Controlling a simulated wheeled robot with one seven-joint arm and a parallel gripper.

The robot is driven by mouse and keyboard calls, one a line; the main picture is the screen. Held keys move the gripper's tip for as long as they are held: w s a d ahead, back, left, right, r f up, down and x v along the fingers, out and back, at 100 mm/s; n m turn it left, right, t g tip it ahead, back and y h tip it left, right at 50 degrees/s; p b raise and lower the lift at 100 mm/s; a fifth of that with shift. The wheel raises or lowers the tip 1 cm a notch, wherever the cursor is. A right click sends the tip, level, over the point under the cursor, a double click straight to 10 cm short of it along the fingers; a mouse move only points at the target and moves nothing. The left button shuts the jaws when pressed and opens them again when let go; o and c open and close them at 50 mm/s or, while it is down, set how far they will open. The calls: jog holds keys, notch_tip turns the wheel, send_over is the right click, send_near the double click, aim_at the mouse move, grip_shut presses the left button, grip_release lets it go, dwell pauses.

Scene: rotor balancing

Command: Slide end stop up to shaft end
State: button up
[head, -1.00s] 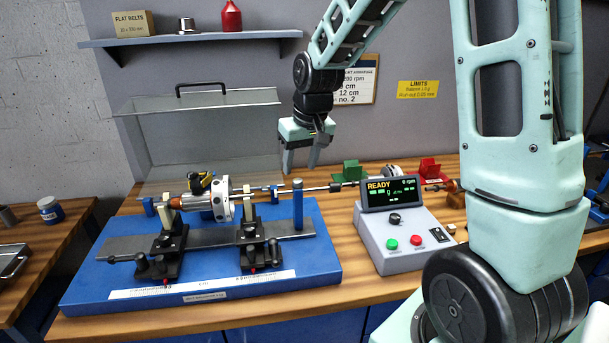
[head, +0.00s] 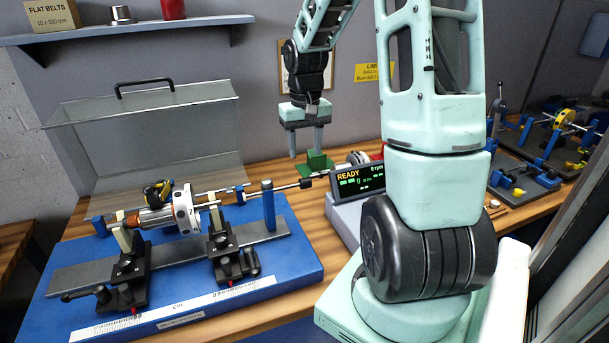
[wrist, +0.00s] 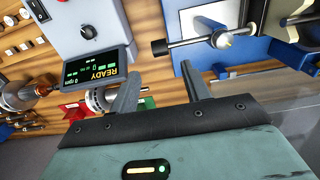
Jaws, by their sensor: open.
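The end stop is a blue post (head: 268,205) at the right end of the blue balancing stand, carrying a thin horizontal rod with a black knob (head: 305,184). In the wrist view the rod, its black knob (wrist: 159,47) and its pale tip (wrist: 222,40) show. The rotor (head: 185,210) lies across two black supports; its shaft (head: 232,192) points right toward the rod. The gap between shaft end and rod tip is hard to judge. My gripper (head: 306,153) is open and empty, pointing down above the knob end; it shows in the wrist view (wrist: 160,70).
The grey console (head: 345,212) reading READY stands right of the stand. A clear hinged cover (head: 140,105) stands raised behind the rotor. A shelf (head: 130,30) hangs above.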

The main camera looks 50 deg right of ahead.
notch_tip(320, 180, down, 10)
jog(key=shift+r+p, duration=0.25)
jog(key=shift+p, duration=0.2)
